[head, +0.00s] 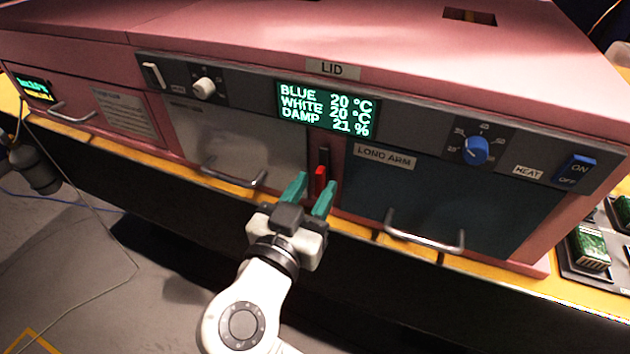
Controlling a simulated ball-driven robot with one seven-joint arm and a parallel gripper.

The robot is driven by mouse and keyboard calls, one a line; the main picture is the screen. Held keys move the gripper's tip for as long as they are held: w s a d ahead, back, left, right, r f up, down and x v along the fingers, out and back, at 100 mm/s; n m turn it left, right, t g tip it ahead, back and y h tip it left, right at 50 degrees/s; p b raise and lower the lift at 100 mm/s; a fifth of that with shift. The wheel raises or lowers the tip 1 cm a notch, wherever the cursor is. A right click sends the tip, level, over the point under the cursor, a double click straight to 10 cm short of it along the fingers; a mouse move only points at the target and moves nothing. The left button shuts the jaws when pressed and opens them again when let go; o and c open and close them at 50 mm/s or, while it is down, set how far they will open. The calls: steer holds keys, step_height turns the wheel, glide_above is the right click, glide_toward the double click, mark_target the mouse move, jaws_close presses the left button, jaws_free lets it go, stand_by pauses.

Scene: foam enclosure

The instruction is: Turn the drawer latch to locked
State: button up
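The drawer latch is a small red lever (321,177) on a dark upright strip (324,156) between the pale drawer (240,140) and the dark drawer (450,195). The red part looks upright, at the lower end of the strip. No lock markings are readable. My gripper (315,187) has teal fingers spread apart just in front of the latch. The red lever shows in the gap between the fingertips. I cannot tell whether either finger touches it. The latch's lower end is partly hidden by my gripper.
Bar handles stick out from the pale drawer (234,181) and the dark drawer (424,237). Above are a display (326,109), a white knob (204,87), a blue knob (474,150) and a blue switch (575,168). A narrow yellow ledge (355,224) runs below the drawers.

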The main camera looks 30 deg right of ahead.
steer(key=shift+w+d, duration=0.35)
steer(key=shift+d, duration=0.2)
steer(key=shift+c, duration=0.4)
jaws_close()
